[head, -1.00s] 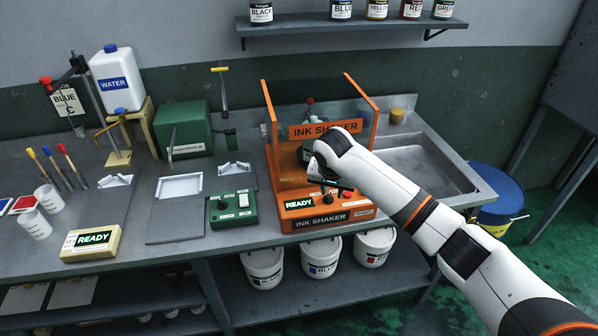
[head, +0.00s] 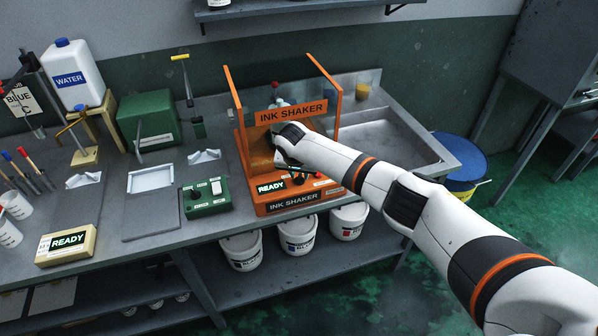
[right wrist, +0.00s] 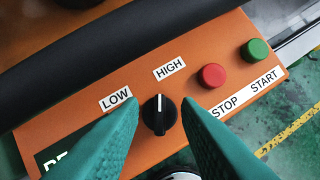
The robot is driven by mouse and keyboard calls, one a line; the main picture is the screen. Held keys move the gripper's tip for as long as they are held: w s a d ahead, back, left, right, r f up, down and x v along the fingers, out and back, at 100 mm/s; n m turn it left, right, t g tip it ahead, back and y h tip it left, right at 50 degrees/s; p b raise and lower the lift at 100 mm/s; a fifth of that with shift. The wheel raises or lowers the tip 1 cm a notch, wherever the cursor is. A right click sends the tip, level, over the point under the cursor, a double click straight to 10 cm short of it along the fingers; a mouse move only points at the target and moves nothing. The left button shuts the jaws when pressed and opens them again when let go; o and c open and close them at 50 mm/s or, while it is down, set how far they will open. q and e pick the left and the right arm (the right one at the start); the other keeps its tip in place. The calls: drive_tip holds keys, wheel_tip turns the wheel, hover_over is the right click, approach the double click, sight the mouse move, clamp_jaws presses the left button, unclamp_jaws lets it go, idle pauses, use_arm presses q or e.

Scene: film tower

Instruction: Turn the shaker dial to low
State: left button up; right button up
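The orange ink shaker (head: 290,107) stands on the bench in the head view, its display reading READY. In the right wrist view its black dial (right wrist: 159,115) sits below the LOW label (right wrist: 115,99) and the HIGH label (right wrist: 169,69). The dial's white mark points up, between the two labels. My right gripper (right wrist: 157,103) is open, with one green finger on each side of the dial and a gap visible at both sides. In the head view my right arm hides most of the dial. My left gripper is not in view.
A red STOP button (right wrist: 212,76) and a green START button (right wrist: 257,50) sit right of the dial. A green control box (head: 206,196) stands left of the shaker. A sink (head: 385,140) lies to its right. White buckets (head: 298,236) stand below the bench.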

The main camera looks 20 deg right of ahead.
drive_tip(key=shift+w+f, duration=0.1)
drive_tip(key=shift+f, duration=0.1)
clamp_jaws()
